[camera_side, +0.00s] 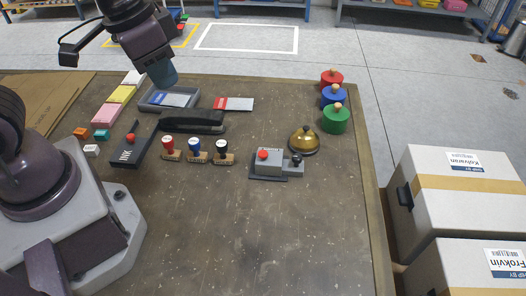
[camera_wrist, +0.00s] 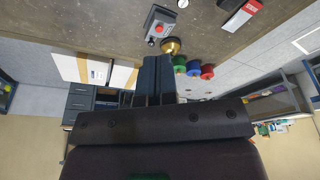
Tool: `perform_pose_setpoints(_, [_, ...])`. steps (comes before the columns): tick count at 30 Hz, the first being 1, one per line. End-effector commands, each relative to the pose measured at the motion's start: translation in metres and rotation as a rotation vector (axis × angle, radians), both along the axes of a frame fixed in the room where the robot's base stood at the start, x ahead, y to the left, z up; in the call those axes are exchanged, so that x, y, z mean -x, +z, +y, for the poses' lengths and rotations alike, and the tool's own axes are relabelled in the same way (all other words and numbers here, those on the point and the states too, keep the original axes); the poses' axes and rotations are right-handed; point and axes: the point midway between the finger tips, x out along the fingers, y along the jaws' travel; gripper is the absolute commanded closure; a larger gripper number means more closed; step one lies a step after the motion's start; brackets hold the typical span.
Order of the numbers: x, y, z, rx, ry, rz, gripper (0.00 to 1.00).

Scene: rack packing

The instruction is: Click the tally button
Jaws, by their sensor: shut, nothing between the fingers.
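The tally counter is a grey box (camera_side: 279,165) with a red button (camera_side: 262,155) on top and a dark knob at its right end. It sits on the brown table near the middle, and it also shows in the wrist view (camera_wrist: 155,27) at the top. My gripper (camera_side: 162,80) is up at the back left of the side view, above the tray and apart from the counter. Its dark blue fingers show in the wrist view (camera_wrist: 153,72), closed together and empty. Nothing touches the red button.
A brass bell (camera_side: 304,140) stands right beside the counter. Stamps with red, blue and black handles (camera_side: 194,152) stand to its left, with a black stapler (camera_side: 192,121) behind them. Red, blue and green knobbed pots (camera_side: 335,118) stand at the back right. The front of the table (camera_side: 260,240) is clear.

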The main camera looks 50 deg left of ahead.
Motion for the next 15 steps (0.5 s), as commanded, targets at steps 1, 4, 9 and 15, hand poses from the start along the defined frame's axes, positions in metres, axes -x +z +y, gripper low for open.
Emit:
perform_pose_setpoints(1, [-0.009,-0.014,-0.005,-0.008,-0.035,0.015,1.0])
perform_pose_setpoints(4, [-0.027,-0.038,-0.013,-0.024,-0.11,0.006,1.0])
perform_pose_setpoints(9, [-0.058,-0.083,-0.027,-0.066,-0.26,-0.052,1.0])
perform_pose_setpoints(15, [-0.097,-0.13,-0.041,-0.15,-0.472,-0.213,1.0])
